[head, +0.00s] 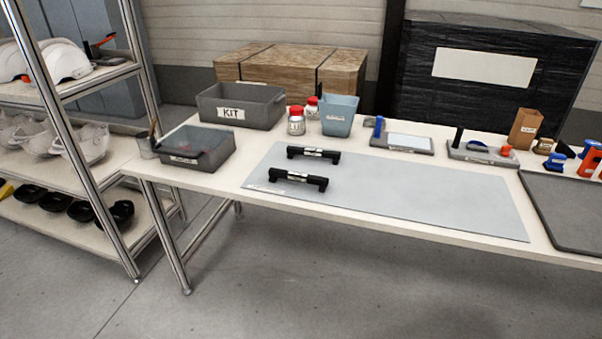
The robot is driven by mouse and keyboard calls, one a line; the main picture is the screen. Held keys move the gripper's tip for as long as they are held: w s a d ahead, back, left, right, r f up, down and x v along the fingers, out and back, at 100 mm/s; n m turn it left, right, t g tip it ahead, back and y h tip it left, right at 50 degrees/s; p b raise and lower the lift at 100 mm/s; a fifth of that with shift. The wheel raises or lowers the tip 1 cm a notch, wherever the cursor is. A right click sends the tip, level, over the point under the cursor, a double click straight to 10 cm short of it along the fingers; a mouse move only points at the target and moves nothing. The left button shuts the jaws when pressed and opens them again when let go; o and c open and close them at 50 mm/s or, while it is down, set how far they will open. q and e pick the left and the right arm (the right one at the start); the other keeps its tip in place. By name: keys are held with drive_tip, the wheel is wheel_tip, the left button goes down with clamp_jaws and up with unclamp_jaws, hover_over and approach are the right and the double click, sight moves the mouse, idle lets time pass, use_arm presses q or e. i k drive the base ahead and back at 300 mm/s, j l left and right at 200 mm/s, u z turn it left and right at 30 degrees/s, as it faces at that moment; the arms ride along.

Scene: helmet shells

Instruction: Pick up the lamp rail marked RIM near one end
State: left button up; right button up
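Two short black lamp rails lie on the grey mat (420,200), near its left end. The far rail (295,151) and the near rail (278,173) run roughly parallel with a gap between them. Each has a pale label along its middle, and the print is too small to read, so I cannot tell which is marked RIM. Neither of my grippers shows in the head view, and nothing touches the rails.
Red-capped jars (296,126) and a blue-grey bin (331,129) stand behind the rails. A dark tray (572,235) lies at right. The mat's right part is clear.

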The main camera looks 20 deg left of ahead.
sight(291, 149)
drive_tip(key=i+j+z, duration=0.25)
drive_tip(key=j, duration=0.25)
drive_tip(key=i+j+z, duration=0.15)
drive_tip(key=j+z, duration=0.15)
drive_tip(key=j, duration=0.2)
drive_tip(key=i+j+z, duration=0.1)
drive_tip(key=j+z, duration=0.15)
drive_tip(key=j, duration=0.35)
drive_tip(key=j+z, duration=0.25)
drive_tip(key=j, duration=0.3)
drive_tip(key=i, duration=0.05)
